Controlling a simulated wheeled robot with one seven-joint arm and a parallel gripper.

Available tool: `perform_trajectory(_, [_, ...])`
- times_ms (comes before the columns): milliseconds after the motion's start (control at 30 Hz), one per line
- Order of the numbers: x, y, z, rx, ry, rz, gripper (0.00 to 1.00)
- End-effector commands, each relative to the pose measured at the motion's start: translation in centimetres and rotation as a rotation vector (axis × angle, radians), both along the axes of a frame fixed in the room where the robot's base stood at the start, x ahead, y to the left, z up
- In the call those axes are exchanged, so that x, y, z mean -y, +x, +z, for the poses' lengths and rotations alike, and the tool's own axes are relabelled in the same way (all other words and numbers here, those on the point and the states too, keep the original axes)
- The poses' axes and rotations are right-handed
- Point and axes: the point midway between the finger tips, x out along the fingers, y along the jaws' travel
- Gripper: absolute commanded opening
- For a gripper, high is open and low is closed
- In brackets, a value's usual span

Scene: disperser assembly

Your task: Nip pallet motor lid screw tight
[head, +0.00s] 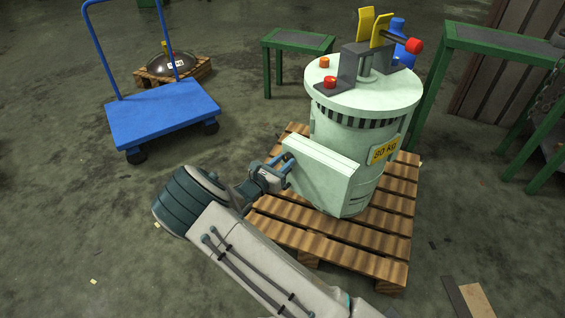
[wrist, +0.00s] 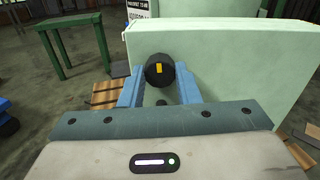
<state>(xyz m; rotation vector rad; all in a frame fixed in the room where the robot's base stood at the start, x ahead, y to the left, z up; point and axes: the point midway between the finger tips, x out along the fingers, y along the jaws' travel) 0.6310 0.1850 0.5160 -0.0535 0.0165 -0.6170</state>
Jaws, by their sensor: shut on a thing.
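The pale green motor (head: 350,130) stands upright on a wooden pallet (head: 385,255). Its box-shaped lid (head: 318,172) faces my arm on the motor's left side, and it also shows in the wrist view (wrist: 230,60). A black round screw head with a yellow mark (wrist: 159,71) sits at the lid's near face. My gripper (head: 286,172) is at that face, and its blue fingers in the wrist view (wrist: 160,88) are shut on the screw, one on each side. The screw is hidden in the head view. I cannot tell whether it is fully seated.
A blue trolley (head: 165,115) stands at the left. Green tables (head: 298,42) stand behind and right of the motor. Red and orange knobs and a yellow-handled bracket top the motor. Floor left of my arm is clear.

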Motion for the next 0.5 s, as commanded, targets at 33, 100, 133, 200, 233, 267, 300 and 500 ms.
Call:
perform_trajectory(33, [-0.03,-0.01,-0.02,0.011,0.017,0.0,0.07])
perform_trajectory(100, [-0.03,-0.01,-0.03,0.032,0.047,0.0,0.07])
perform_trajectory(133, [-0.04,-0.02,-0.03,0.043,0.062,0.0,0.07])
perform_trajectory(200, [-0.04,-0.02,-0.04,0.071,0.104,0.0,0.07])
perform_trajectory(233, [-0.04,-0.03,-0.05,0.085,0.123,0.0,0.07])
perform_trajectory(267, [-0.05,-0.03,-0.05,0.099,0.143,0.001,0.07])
perform_trajectory(300, [-0.06,-0.03,-0.06,0.119,0.172,0.001,0.07])
perform_trajectory(500, [-0.07,-0.05,-0.12,0.228,0.326,0.001,0.07])
